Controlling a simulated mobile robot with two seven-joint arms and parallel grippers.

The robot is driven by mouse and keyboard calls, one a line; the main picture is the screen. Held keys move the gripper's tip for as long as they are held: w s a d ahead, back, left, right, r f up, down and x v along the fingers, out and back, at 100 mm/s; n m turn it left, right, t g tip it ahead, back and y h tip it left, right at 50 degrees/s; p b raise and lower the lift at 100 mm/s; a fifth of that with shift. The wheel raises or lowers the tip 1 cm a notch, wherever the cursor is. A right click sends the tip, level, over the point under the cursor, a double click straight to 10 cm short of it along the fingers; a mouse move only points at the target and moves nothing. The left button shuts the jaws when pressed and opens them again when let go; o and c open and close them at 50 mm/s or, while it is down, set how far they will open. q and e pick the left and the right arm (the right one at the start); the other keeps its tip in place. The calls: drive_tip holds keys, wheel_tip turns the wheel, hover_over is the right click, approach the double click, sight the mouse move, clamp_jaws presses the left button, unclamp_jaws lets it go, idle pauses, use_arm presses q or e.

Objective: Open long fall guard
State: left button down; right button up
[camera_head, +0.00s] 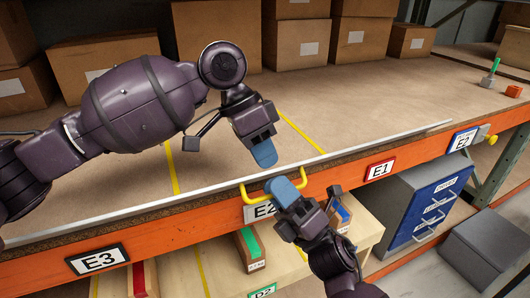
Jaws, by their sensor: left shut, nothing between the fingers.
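The long fall guard is a pale grey bar (375,143) lying along the front edge of the shelf top, from lower left to right. A yellow handle (244,191) sits on the orange shelf beam, just in front of the bar. My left gripper (265,154) is shut and empty, its blue fingertips just above the bar behind the handle. My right gripper (281,189) is in front of the beam, its blue fingertips overlapping the middle of the handle. Whether they grip the handle or only cover it is hidden.
Cardboard boxes (297,43) line the back of the shelf top (350,100). A green-topped item (491,75) and an orange block (513,91) stand at far right. Below are small bins (249,249) and a blue-fronted drawer cabinet (428,210). The shelf top's middle right is clear.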

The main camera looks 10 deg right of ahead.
use_arm(q)
drive_tip(key=shift+s+d, duration=0.15)
drive_tip(key=shift+s, duration=0.1)
use_arm(e)
drive_tip(key=shift+w+r, duration=0.1)
drive_tip(key=shift+r, duration=0.05)
